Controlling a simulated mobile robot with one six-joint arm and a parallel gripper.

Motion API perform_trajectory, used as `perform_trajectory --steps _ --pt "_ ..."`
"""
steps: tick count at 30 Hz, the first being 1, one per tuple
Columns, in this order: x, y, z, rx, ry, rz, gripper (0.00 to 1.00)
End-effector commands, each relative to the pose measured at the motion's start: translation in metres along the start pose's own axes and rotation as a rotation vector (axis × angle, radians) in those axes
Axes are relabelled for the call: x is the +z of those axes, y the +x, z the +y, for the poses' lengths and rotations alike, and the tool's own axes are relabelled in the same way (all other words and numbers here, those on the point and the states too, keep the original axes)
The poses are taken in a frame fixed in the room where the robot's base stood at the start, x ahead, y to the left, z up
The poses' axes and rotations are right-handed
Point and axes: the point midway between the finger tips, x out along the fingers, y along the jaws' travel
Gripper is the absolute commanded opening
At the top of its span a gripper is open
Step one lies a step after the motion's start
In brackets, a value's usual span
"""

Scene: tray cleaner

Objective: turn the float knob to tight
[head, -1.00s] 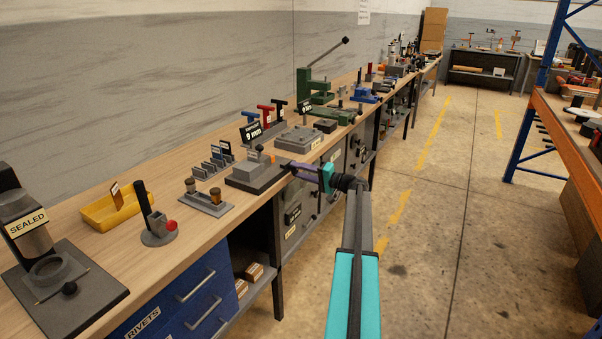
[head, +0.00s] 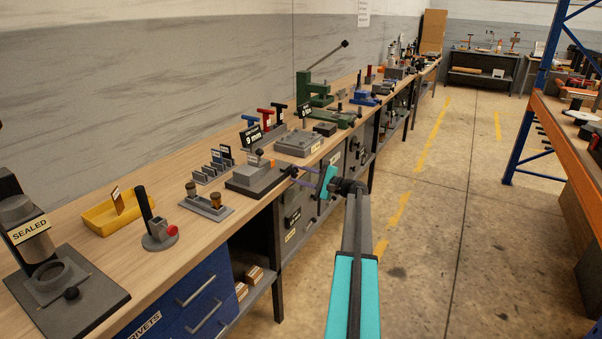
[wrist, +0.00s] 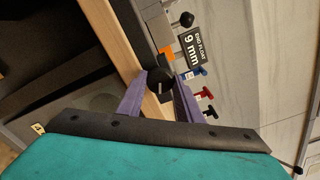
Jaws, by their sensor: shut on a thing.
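The float knob (wrist: 160,82) is a round black knob with a pale pointer line, at the front edge of a dark fixture. My gripper (wrist: 161,92) has its purple fingers on either side of the knob, shut on it. A sign reading "END FLOAT 9 mm" (wrist: 197,50) stands behind the fixture. I cannot read any tight mark by the knob.
The wooden bench (head: 165,262) runs along the wall. A post fixture (head: 208,208), a yellow tray (head: 113,213) and a grey block fixture (head: 299,143) stand near. Red and blue T-handles (head: 265,117) stand behind. Drawers lie below the edge; the aisle floor to the right is clear.

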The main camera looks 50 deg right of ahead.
Motion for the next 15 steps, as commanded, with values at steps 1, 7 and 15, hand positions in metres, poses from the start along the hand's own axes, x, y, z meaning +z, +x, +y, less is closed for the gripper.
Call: perform_trajectory --steps 1,7,15 --pt "-0.0017 -0.0019 -0.0021 -0.003 0.019 0.005 0.10" --pt "-0.0018 -0.0018 -0.0018 -0.004 0.063 0.005 0.10" --pt "-0.0019 -0.0017 -0.0016 -0.004 0.070 0.005 0.10"
